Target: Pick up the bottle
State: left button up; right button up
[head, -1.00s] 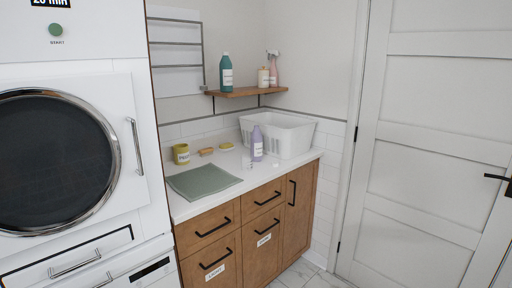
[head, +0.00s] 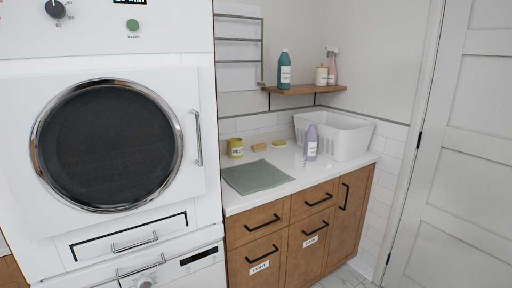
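A lavender bottle (head: 311,143) with a pale label stands upright on the white counter, just in front of the white basket. A teal bottle (head: 285,70) with a white label stands upright on the wooden wall shelf. A pink spray bottle (head: 332,68) stands at the right end of that shelf, beside a cream jar (head: 321,76). Neither of my grippers shows in the head view.
A white laundry basket (head: 346,136) stands at the counter's right back. A white machine (head: 190,215) stands left; a closed door (head: 455,160) is right.

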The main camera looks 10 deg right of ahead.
aim_at(311, 137)
jog(key=l+u, duration=0.45)
jog(key=i+l+u, duration=0.1)
jog(key=l+u, duration=0.35)
jog(key=k+l+u, duration=0.1)
jog(key=l+u, duration=0.15)
jog(key=l, duration=0.2)
jog(key=k+l+u, duration=0.1)
jog(key=l+u, duration=0.15)
jog(key=l, duration=0.2)
jog(key=k+l, duration=0.1)
jog(key=l, duration=0.3)
jog(key=k+l+u, duration=0.1)
jog(key=l, duration=0.3)
jog(key=k+l, duration=0.15)
jog(key=l, duration=0.2)
jog(key=k+l+u, duration=0.1)
jog(key=l, duration=0.3)
jog(key=k+l, duration=0.15)
jog(key=l, duration=0.25)
